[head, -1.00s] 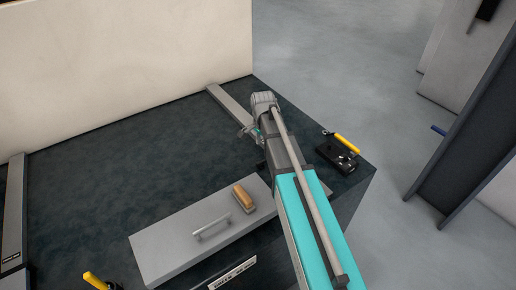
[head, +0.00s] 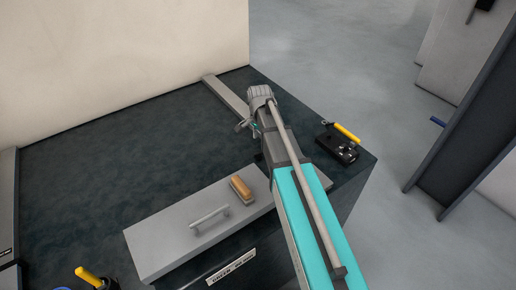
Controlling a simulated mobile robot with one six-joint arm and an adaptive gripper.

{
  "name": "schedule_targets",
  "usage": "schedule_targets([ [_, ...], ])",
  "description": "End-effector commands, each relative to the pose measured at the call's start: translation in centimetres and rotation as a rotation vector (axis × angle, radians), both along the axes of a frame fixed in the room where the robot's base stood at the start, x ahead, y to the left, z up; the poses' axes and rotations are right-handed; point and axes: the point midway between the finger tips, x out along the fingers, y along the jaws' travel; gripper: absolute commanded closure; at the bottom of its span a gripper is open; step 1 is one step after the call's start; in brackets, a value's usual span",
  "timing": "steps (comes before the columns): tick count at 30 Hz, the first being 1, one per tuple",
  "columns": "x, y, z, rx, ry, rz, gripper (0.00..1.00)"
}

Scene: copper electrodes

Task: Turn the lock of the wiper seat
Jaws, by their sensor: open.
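A black fixture (head: 337,150) with a yellow lever handle (head: 347,132) sits near the right corner of the dark worktop, right of my arm. A second yellow handle (head: 86,273) on a dark base shows at the bottom left, cut by the frame edge. I cannot tell which of these, if either, is the wiper seat's lock. My gripper (head: 243,126) is at the far end of my arm, over the worktop beside a grey rail. It is small and partly hidden by the arm, and looks open and empty. It is apart from both yellow handles.
A grey rail (head: 226,97) runs along the worktop (head: 110,165) near a pale wall (head: 120,60). The worktop's middle is clear.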

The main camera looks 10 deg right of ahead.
Motion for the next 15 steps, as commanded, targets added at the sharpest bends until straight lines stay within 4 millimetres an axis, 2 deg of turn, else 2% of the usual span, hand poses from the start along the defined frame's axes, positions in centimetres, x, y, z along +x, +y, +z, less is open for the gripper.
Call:
schedule_targets([
  [15,0.0,0.1,-4.3,0.000,0.000,0.001,0.53],
])
